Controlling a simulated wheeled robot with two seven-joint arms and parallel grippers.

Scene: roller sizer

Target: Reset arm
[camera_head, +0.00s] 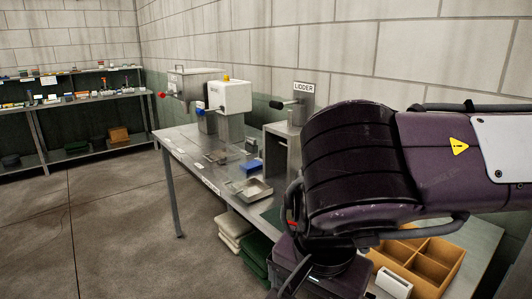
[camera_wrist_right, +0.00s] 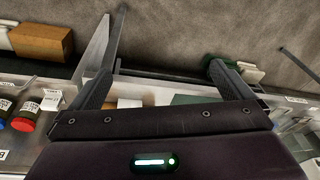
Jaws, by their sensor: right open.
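My right arm (camera_head: 440,155) comes in from the right of the head view, large and close to the camera. It bends down in front of the workbench. Its gripper cannot be made out clearly there. In the right wrist view my right gripper (camera_wrist_right: 163,82) is open, with its two dark fingers wide apart and nothing held between them. Beyond the fingers are a grey floor and the edge of a surface with small items. My left gripper is in neither view.
A steel workbench (camera_head: 186,157) holds a white machine (camera_head: 230,97), a lidder (camera_head: 295,107) and a metal tray (camera_head: 249,189). A wooden divided box (camera_head: 432,262) lies near my arm. A red-capped jar (camera_wrist_right: 22,125) is beside the gripper. Open floor (camera_head: 110,225) lies left.

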